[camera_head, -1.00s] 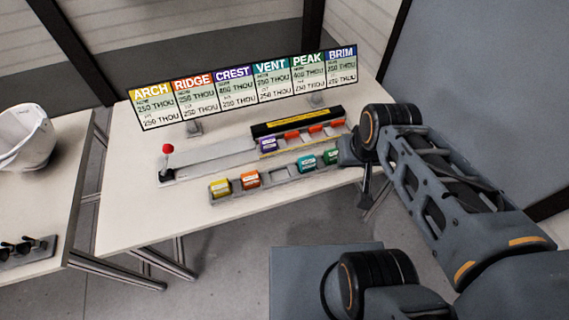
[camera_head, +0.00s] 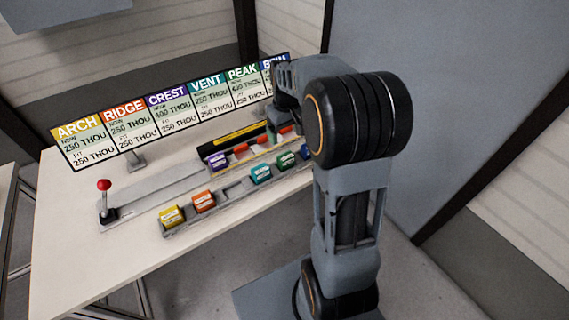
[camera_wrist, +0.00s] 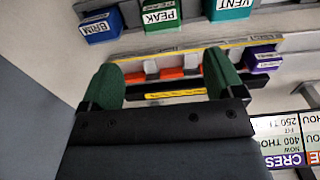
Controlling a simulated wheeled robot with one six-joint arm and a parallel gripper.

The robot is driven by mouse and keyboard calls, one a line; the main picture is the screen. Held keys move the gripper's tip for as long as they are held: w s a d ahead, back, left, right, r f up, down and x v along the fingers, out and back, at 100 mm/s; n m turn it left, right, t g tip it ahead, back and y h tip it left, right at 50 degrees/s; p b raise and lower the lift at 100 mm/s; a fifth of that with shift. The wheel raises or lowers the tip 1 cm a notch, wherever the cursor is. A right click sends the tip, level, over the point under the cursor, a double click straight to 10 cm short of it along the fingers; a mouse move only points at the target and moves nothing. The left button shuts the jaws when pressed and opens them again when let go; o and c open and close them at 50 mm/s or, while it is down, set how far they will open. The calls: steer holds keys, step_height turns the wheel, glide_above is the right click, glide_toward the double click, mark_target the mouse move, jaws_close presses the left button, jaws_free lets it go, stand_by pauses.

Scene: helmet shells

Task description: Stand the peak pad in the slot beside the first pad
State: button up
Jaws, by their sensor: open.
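The peak pad, a green block (camera_head: 286,159), sits in the near rack (camera_head: 240,192) between the teal vent pad (camera_head: 261,173) and the blue brim pad (camera_head: 307,152). Its PEAK label shows in the wrist view (camera_wrist: 160,15). A purple pad (camera_head: 218,162) stands at the left end of the slotted fixture (camera_head: 236,172) behind the rack; it also shows in the wrist view (camera_wrist: 262,60). Orange pieces (camera_head: 241,149) line the fixture to its right. My gripper (camera_wrist: 160,70) is open and empty, its green fingertips over the fixture's orange pieces.
Yellow (camera_head: 172,215) and orange (camera_head: 203,201) pads fill the rack's left end, with an empty place (camera_head: 235,188) before the teal pad. A red-knobbed lever (camera_head: 104,197) stands at left. The label board (camera_head: 170,110) runs along the back, close to my arm.

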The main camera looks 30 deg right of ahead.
mark_target(286, 155)
step_height(286, 155, down, 12)
steer(key=shift+s+a+r, duration=0.1)
steer(key=shift+r, duration=0.15)
stand_by(0.4)
steer(key=c, duration=1.1)
steer(key=shift+r, duration=0.1)
